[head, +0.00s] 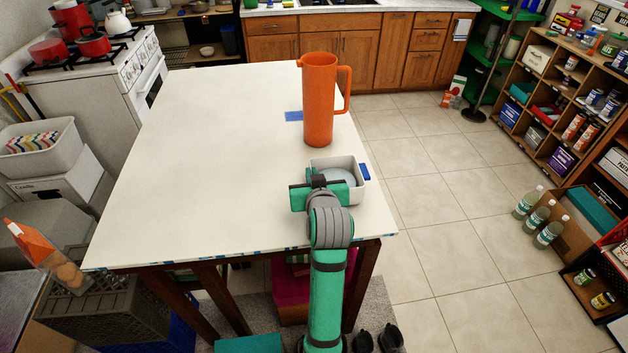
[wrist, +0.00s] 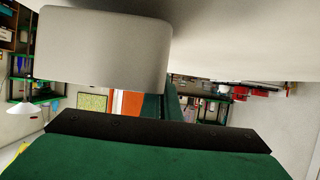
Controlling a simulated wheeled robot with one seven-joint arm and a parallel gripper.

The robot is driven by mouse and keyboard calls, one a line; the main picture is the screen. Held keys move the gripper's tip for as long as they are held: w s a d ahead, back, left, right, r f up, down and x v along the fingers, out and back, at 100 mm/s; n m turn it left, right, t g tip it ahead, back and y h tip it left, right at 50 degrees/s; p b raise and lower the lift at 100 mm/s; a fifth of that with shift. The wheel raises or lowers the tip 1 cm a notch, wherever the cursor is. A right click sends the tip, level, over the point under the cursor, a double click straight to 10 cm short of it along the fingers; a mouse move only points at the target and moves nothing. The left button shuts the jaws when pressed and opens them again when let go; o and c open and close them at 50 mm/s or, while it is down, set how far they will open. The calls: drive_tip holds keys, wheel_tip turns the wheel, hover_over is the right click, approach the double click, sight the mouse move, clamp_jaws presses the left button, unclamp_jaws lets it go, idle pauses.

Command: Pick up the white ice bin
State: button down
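The white ice bin (head: 358,192) stands upright on the white table near its right edge. It is a small open box with something pale inside, and a blue piece shows at its right side. My gripper (head: 316,187) is at the bin's near left side and hides part of it. In the wrist view the bin's pale wall (wrist: 105,50) fills the upper left, close to the dark front of my gripper. A green finger part (wrist: 151,108) shows beside the bin's wall. I cannot tell whether the gripper touches the bin or how far its fingers are apart.
A tall orange pitcher (head: 319,105) stands on the table just behind the bin, with a blue patch (head: 293,116) beside it. The table's left and middle (head: 190,170) are clear. Bottles (head: 540,215) and shelves stand at the right, beyond open floor.

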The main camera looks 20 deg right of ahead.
drive_tip(key=s+d+r, duration=0.3)
drive_tip(key=s+r, duration=0.8)
drive_tip(key=s, duration=0.2)
drive_tip(key=shift+s+d, duration=0.3)
idle(0.7)
drive_tip(key=shift+w+f, duration=0.1)
